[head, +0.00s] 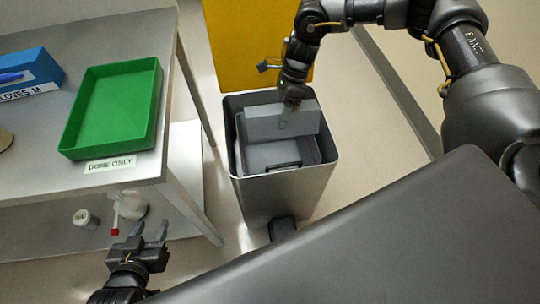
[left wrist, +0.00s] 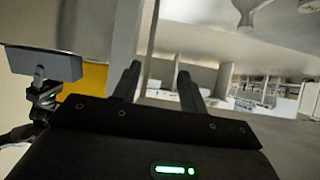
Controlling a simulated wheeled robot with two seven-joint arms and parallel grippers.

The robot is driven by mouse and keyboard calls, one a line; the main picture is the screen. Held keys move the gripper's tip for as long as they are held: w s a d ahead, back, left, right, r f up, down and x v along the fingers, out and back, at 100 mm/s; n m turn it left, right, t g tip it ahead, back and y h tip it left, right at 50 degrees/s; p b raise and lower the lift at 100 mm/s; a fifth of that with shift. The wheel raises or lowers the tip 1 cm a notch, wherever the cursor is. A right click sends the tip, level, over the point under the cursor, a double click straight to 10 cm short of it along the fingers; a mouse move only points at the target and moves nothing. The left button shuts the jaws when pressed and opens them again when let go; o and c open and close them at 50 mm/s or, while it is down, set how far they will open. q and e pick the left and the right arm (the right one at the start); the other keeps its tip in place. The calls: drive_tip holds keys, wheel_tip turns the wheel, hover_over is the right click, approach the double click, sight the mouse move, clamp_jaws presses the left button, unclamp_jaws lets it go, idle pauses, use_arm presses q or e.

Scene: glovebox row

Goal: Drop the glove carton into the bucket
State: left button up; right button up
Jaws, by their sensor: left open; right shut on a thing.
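A plain grey box-shaped carton (head: 265,122) is held by my right gripper (head: 289,98) over the mouth of the tall grey bucket (head: 275,195). It shows no readable label. The gripper is shut on it from above and partly covers it. The carton hides part of the bucket's inside, where a grey boxy shape with a dark edge (head: 283,166) shows. The carton also shows in the left wrist view (left wrist: 43,64). A blue box (head: 30,72) marked GLOVES M lies on the table. My left gripper (head: 150,230) is open and empty, low beside the table.
A green tray (head: 112,147) with a DOME ONLY label stands on the metal table (head: 25,165). A blue pen lies on the blue box. A small white jar (head: 85,218) is on the lower shelf. A yellow panel (head: 256,45) stands behind the bucket.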

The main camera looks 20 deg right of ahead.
drive_tip(key=o, duration=1)
drive_tip(key=shift+o, duration=0.2)
drive_tip(key=shift+w+d+r, duration=0.1)
drive_tip(key=shift+d+r, duration=0.05)
drive_tip(key=shift+r, duration=0.15)
drive_tip(key=p+v, duration=0.1)
drive_tip(key=v, duration=0.7)
drive_tip(key=shift+d+r, duration=0.15)
drive_tip(key=shift+r, duration=0.25)
use_arm(q)
drive_tip(key=s+a+f+n+g+y, duration=0.1)
drive_tip(key=s+a+f+g, duration=0.2)
drive_tip(key=shift+s+a+f+y, duration=0.2)
drive_tip(key=shift+s+a+y, duration=0.1)
drive_tip(key=shift+y, duration=0.1)
use_arm(e)
drive_tip(key=shift+w+d+r, duration=0.15)
drive_tip(key=shift+d+r, duration=0.15)
drive_tip(key=shift+r, duration=0.3)
